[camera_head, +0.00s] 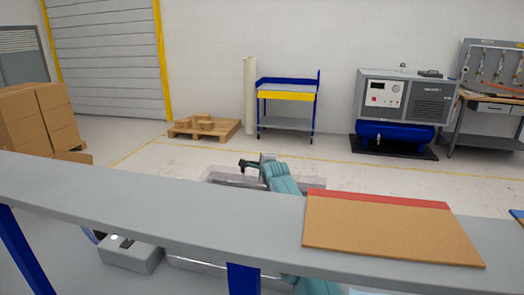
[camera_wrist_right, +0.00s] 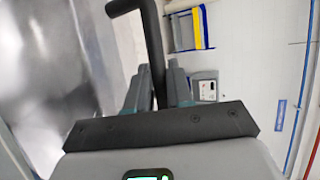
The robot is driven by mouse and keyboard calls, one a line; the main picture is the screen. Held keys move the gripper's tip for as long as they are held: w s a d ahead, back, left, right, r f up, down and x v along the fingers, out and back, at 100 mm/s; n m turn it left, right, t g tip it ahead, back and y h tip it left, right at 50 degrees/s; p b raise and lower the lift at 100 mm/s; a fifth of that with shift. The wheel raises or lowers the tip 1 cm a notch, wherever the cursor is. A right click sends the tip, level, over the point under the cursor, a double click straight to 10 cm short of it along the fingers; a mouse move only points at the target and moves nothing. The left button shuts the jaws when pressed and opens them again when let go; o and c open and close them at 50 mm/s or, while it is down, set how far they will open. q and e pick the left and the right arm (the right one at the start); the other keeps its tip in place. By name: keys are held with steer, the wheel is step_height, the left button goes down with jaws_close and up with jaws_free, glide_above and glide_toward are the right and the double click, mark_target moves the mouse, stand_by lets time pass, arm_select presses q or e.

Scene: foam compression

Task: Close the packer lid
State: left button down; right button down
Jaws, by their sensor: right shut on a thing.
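A shiny metal surface (camera_wrist_right: 45,70), seemingly the packer's lid, fills the left side of the wrist view, blurred. In the head view the teal right arm rises behind a grey shelf, and its gripper (camera_head: 266,166) is at the black handle (camera_head: 248,164). A low metal edge of the packer (camera_head: 228,178) shows behind the shelf. Most of the packer is hidden, so the lid's angle cannot be told. My left gripper is not in view.
A grey shelf (camera_head: 150,197) on blue posts crosses the foreground, with a brown board (camera_head: 385,228) on it. A grey box (camera_head: 130,254) sits below. Farther back stand a pallet (camera_head: 203,129), a blue cart (camera_head: 287,95) and a compressor (camera_head: 405,97). The floor between is clear.

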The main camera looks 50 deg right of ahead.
steer(key=shift+d+f, duration=0.25)
steer(key=shift+f, duration=1.05)
steer(key=shift+f, duration=0.2)
steer(key=c, duration=1.4)
jaws_free()
